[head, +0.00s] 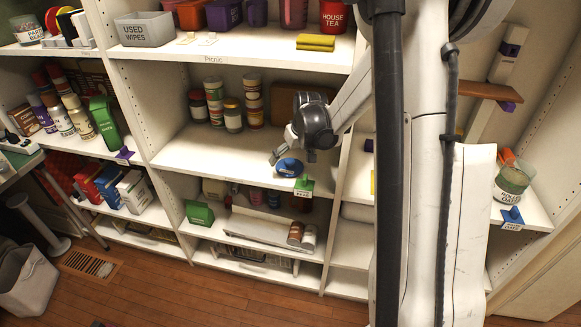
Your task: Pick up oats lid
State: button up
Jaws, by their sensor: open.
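A round blue lid (289,167) with pale marks, too small to read, lies near the front edge of the middle shelf. It looks like the oats lid. My gripper (288,154) is open just above and behind it, pointing down, with one fingertip at the lid's left. I cannot tell whether a finger touches the lid.
A green label clip (304,187) sits on the shelf edge right beside the lid. Jars and cans (232,115) stand at the back of this shelf. The shelf surface (190,150) to the left is clear. The upper shelf (240,48) hangs above.

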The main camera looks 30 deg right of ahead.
aim_at(290, 161)
jog(key=shift+w+b+x, duration=0.2)
jog(key=shift+b+x, duration=0.4)
jog(key=shift+x, duration=2.2)
jog(key=shift+r, duration=0.15)
jog(key=c, duration=1.3)
